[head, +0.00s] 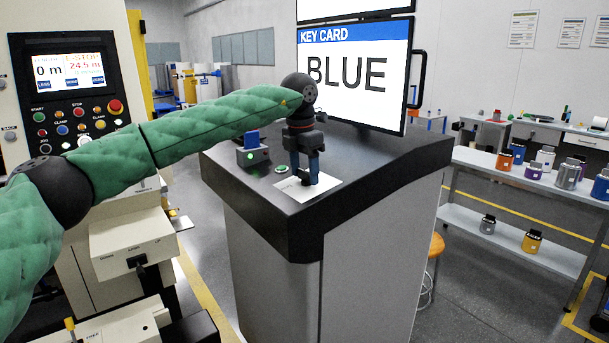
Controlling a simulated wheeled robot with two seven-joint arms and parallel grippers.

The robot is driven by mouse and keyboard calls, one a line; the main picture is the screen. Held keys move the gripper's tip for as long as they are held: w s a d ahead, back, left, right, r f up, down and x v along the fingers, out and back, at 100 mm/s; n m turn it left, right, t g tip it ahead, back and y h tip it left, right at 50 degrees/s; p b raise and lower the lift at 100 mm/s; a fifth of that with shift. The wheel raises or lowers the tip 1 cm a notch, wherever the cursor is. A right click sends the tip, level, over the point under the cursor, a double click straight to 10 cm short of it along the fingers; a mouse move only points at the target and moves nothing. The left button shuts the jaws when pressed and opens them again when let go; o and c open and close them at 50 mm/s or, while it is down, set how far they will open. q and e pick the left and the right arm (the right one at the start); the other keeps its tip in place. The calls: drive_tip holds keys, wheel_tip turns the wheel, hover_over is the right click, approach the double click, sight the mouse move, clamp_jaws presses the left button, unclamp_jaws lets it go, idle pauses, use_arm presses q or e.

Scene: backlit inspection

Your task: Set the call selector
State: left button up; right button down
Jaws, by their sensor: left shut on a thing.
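My left arm, in a green quilted sleeve, reaches in from the left over the dark console top (345,165). My left gripper (305,178) points down at the white plate (322,186) near the console's front edge. It is shut on a small dark part at the plate, which looks like the call selector's knob. The fingers hide most of the knob, so its setting cannot be read. My right gripper is not in view.
A card reader (253,156) with a blue card (251,139) and green light stands left of the gripper. A green-lit button (282,169) lies between them. The screen (353,75) behind reads "KEY CARD BLUE". A machine control panel (72,90) stands left; shelves (520,180) with canisters stand right.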

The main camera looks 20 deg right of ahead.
use_arm(q)
drive_tip(key=m, duration=0.2)
drive_tip(key=shift+m+b, duration=0.3)
drive_tip(key=shift+m, duration=0.1)
drive_tip(key=m, duration=0.2)
drive_tip(key=shift+m, duration=0.4)
drive_tip(key=m, duration=0.3)
drive_tip(key=shift+w+t+b, duration=0.1)
drive_tip(key=shift+t+b, duration=0.2)
drive_tip(key=shift+b, duration=0.1)
drive_tip(key=m, duration=0.2)
drive_tip(key=shift+m, duration=0.7)
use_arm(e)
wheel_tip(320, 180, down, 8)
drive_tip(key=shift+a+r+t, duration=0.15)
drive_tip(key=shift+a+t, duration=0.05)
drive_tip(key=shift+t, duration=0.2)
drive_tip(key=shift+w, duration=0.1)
use_arm(q)
drive_tip(key=o, duration=1)
